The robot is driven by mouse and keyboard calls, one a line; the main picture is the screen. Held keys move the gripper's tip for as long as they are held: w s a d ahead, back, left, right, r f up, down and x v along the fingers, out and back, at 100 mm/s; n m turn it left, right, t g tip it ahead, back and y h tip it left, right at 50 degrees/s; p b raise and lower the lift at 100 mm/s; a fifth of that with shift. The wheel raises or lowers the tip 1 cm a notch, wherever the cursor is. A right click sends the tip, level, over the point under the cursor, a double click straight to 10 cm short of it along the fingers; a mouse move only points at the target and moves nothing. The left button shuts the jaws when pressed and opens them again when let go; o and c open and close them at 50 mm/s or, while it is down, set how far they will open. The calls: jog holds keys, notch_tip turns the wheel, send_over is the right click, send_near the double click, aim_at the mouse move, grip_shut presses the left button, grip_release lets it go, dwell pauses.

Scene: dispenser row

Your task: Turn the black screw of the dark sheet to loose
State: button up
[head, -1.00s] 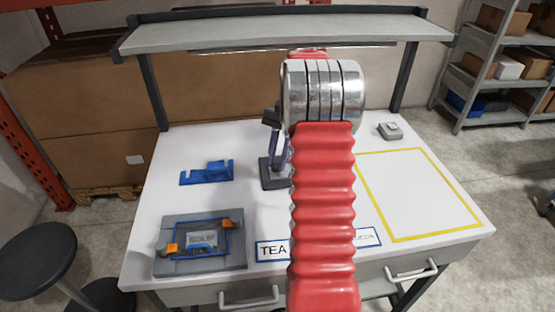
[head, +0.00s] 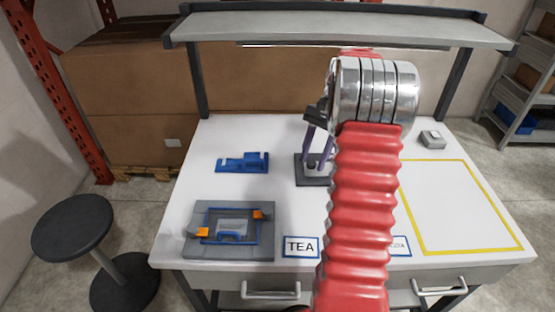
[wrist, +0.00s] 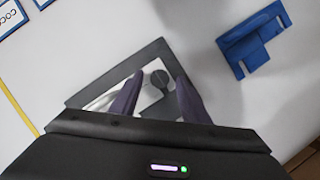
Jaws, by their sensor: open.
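The dark sheet (head: 307,183) lies on the white table, left of my arm in the head view. In the wrist view the dark sheet (wrist: 100,86) is a dark square with a pale inner area. Contact and height cannot be told. In the head view my gripper (head: 318,162) points down over the sheet, and the screw cannot be made out.
A blue bracket (head: 242,163) lies left of the sheet. A grey fixture (head: 262,247) with orange clamps sits at the front left. A TEA label (head: 300,247) is at the front edge. A yellow outline (head: 462,249) marks clear table at right. A shelf (head: 330,30) spans the back.

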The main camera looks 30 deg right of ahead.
jog(key=m, duration=0.1)
jog(key=m+t, duration=0.1)
jog(key=m, duration=0.1)
jog(key=m+t, duration=0.1)
jog(key=m, duration=0.1)
jog(key=shift+s, duration=0.3)
jog(key=m+t, duration=0.1)
jog(key=m, duration=0.3)
jog(key=shift+s+h, duration=0.15)
jog(key=shift+h, duration=0.15)
jog(key=shift+r+t, duration=0.25)
jog(key=shift+t, duration=0.05)
jog(key=v, duration=1.3)
jog(key=s+a+r+n+h, duration=0.1)
jog(key=a+n, duration=0.6)
jog(key=a, duration=0.7)
jog(key=s+a+r+n+t+h, duration=0.1)
jog(key=s+a+n, duration=0.3)
jog(key=a+n, duration=0.4)
jog(key=shift+a+r+h, duration=0.8)
jog(key=shift+a+r, duration=0.1)
jog(key=shift+a, duration=2.15)
jog(key=shift+s, duration=0.1)
